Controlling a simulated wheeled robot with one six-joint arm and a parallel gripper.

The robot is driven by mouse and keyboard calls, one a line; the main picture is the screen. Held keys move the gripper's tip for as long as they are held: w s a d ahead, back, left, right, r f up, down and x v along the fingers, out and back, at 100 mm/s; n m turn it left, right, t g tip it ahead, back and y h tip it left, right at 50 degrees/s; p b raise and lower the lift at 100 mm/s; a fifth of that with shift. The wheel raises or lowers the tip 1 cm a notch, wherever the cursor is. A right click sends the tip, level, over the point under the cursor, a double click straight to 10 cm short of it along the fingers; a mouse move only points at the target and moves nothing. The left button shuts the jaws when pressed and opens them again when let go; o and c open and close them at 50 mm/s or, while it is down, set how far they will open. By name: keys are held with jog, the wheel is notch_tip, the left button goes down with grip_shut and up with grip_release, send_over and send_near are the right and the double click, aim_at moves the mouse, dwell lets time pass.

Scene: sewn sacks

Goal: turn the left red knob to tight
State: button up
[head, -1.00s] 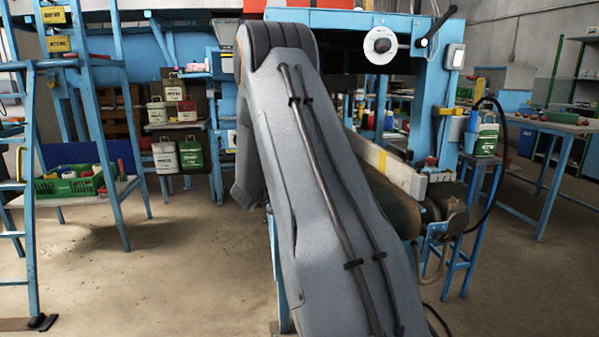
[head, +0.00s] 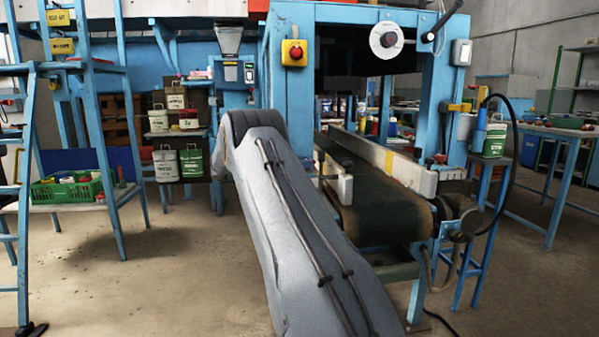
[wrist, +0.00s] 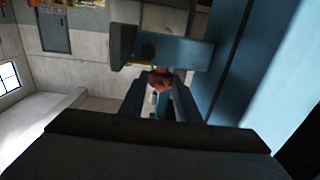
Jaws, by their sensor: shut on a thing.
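In the wrist view a small dull red knob (wrist: 160,78) sits between the tips of my gripper (wrist: 159,86), which is shut on it. A blue bar with a dark end plate (wrist: 175,52) lies just behind and above the knob. The knob's marking and turn position cannot be read. In the head view my gripper and this knob are hidden behind my grey arm. The blue machine frame (head: 285,90) stands behind the arm, with the dark conveyor belt (head: 385,205) running through it.
A yellow box with a red button (head: 295,52) is on the frame's left post. A white dial (head: 386,40) and a black-handled crank (head: 437,25) are on top. A pale guide rail (head: 400,165) runs along the belt. Open floor (head: 170,270) lies at left.

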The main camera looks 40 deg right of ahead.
jog(key=shift+w+r+m+g+y+b, duration=0.15)
jog(key=shift+m+g+y+b, duration=0.15)
jog(key=shift+m+g+b, duration=0.25)
jog(key=o, duration=1)
jog(key=v, duration=0.7)
jog(key=shift+w+a, duration=0.25)
jog(key=shift+a, duration=0.1)
